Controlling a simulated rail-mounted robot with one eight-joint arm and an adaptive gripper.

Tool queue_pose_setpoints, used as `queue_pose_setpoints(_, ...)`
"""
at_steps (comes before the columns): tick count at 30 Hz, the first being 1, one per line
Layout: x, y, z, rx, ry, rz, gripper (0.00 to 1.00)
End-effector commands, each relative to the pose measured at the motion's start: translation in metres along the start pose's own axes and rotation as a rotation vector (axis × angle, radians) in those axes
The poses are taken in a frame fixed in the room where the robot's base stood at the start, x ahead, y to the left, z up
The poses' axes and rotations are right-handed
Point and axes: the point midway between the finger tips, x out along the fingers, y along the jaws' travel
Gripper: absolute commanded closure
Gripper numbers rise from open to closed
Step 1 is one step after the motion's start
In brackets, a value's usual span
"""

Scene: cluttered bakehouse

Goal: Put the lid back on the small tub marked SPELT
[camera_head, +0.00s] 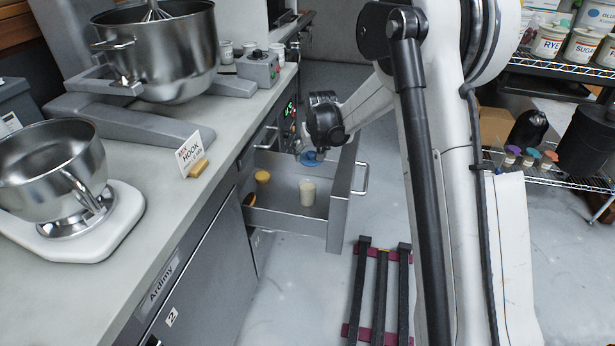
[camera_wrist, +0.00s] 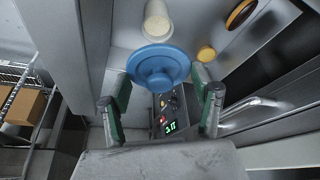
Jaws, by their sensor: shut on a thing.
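A pale cream tub (camera_head: 307,192) stands upright and open-topped in the pulled-out drawer (camera_head: 268,215). Its marking cannot be read from here. In the wrist view the tub (camera_wrist: 157,24) is just beyond the lid, partly covered by it. My gripper (camera_wrist: 161,84) is shut on a round blue lid (camera_wrist: 158,62), with a finger at either side of it. In the head view the blue lid (camera_head: 311,158) is above the drawer, near its far side, higher than the tub and apart from it. My fingers are mostly hidden there.
A small yellow round thing (camera_head: 263,177) and an orange-rimmed dark thing (camera_head: 249,199) lie at the drawer's left. The drawer front (camera_head: 342,200) stands close right of the tub. A slatted rack (camera_head: 380,290) is on the floor. Small lidded tubs (camera_head: 531,157) stand on the right shelf.

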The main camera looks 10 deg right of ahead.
Motion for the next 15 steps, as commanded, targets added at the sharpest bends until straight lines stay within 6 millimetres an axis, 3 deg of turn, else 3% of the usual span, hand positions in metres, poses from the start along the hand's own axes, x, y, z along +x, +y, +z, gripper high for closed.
queue_pose_setpoints(1,0.024,0.0,0.0,-0.002,0.0,-0.001,0.49)
queue_pose_setpoints(6,0.065,0.001,-0.01,-0.01,0.0,-0.002,0.49)
queue_pose_setpoints(10,0.084,0.002,-0.016,-0.015,0.0,-0.003,0.49)
queue_pose_setpoints(15,0.094,0.002,-0.019,-0.017,0.0,-0.004,0.49)
